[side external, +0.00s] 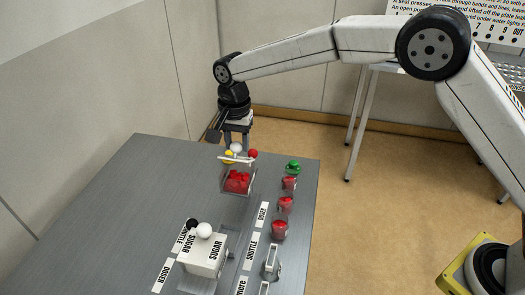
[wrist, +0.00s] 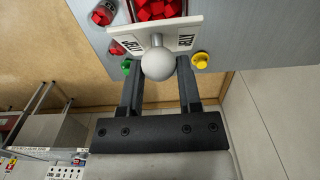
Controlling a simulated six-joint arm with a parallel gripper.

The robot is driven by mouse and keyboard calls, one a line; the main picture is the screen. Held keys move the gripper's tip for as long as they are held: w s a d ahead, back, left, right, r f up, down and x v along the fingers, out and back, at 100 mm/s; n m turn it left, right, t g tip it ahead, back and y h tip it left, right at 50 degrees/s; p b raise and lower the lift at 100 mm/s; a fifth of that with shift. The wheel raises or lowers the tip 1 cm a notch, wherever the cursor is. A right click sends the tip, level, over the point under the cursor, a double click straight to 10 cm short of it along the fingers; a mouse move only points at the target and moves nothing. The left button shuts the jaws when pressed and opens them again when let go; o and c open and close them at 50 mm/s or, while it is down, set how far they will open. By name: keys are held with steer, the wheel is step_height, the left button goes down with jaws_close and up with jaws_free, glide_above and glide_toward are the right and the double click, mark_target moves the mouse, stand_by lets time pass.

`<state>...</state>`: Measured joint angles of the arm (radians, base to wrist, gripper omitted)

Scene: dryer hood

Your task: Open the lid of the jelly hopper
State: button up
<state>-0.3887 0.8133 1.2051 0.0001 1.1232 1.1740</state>
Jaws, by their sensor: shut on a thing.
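The jelly hopper shows red jelly (side external: 237,182) in its open top near the far end of the grey table; the jelly also shows in the wrist view (wrist: 157,9). Its white lid (side external: 230,160) stands raised at the far side of the opening, seen nearly edge-on. In the wrist view the lid (wrist: 124,36) bears JELLY labels, partly hidden by its white ball knob (wrist: 158,64). My gripper (wrist: 158,74) is shut on the knob, with one dark finger on each side. In the side view my gripper (side external: 237,142) reaches down from above to the knob (side external: 236,148).
A white sugar hopper (side external: 203,257) with a ball knob (side external: 204,230) stands nearer on the table. Red-filled cups (side external: 285,204) line the right edge, with a green object (side external: 293,167) at the far end. A yellow knob (wrist: 200,60) is close beside my gripper.

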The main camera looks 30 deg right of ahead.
steer(key=shift+w+d, duration=0.15)
steer(key=shift+w+d+r, duration=0.15)
steer(key=shift+w+d, duration=0.2)
steer(key=shift+c, duration=0.2)
steer(key=shift+w+d, duration=0.1)
steer(key=shift+d, duration=0.05)
steer(key=shift+w+d, duration=0.2)
jaws_close()
steer(key=shift+w, duration=0.1)
steer(key=shift+w+d, duration=0.1)
steer(key=shift+d, duration=0.05)
steer(key=shift+w+d, duration=0.35)
